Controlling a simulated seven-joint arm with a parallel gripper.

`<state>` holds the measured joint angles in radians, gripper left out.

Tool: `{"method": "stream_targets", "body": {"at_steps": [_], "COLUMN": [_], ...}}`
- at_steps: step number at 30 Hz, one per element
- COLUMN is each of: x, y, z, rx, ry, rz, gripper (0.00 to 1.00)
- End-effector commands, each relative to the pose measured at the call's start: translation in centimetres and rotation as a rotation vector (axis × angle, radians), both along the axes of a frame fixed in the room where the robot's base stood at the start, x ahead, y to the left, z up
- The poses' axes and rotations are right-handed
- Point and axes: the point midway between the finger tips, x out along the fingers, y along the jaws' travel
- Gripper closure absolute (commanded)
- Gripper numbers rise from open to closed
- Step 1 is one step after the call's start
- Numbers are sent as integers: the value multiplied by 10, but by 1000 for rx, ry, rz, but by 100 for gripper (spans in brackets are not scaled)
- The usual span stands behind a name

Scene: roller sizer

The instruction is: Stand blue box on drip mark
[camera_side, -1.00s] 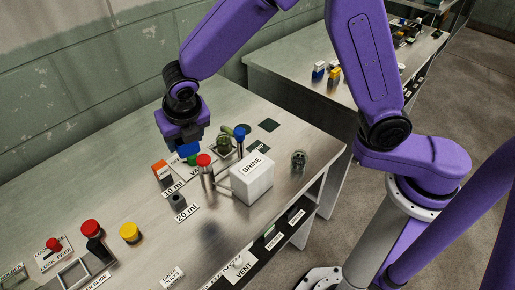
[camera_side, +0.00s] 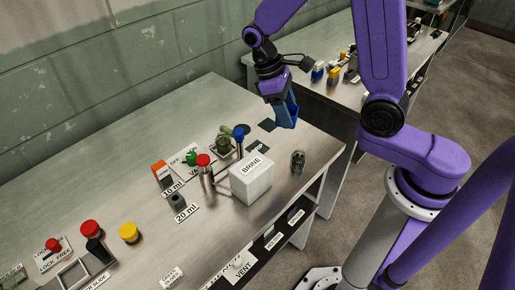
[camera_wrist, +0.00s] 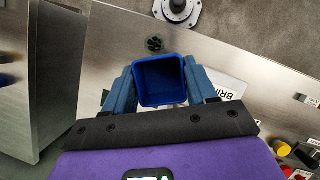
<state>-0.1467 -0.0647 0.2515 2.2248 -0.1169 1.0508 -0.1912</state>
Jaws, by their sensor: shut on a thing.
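My gripper (camera_side: 284,110) is shut on the blue box (camera_side: 289,116) and holds it in the air above the right back part of the bench. In the wrist view the blue box (camera_wrist: 160,80) sits between the two fingers of my gripper (camera_wrist: 161,88), and I look into its open top. Two dark square patches (camera_side: 267,125) (camera_side: 257,145) lie on the bench below and left of the box in the side view. I cannot tell which of them is the drip mark.
A white BRINE block (camera_side: 251,180) and a small glass jar (camera_side: 298,160) stand near the bench's front edge. The back of the bench (camera_side: 205,110) is clear.

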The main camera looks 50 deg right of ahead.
Motion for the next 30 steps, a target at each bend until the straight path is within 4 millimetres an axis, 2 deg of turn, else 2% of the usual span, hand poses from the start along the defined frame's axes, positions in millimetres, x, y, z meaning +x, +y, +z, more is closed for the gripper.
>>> {"method": "stream_targets", "body": {"at_steps": [3, 9, 18, 23, 26, 30], "x": [-15, -35, -34, -32, -26, -5], "y": [-12, -22, -20, -20, -20, -18], "z": [2, 6, -33, -43, -48, -58], "rx": [0, 0, -3, -2, -2, -2], "ry": [-1, -2, 4, 0, 0, 0], "rz": [-220, -504, -481, -478, -478, -477], "gripper": [77, 77, 77, 77, 77, 77]}}
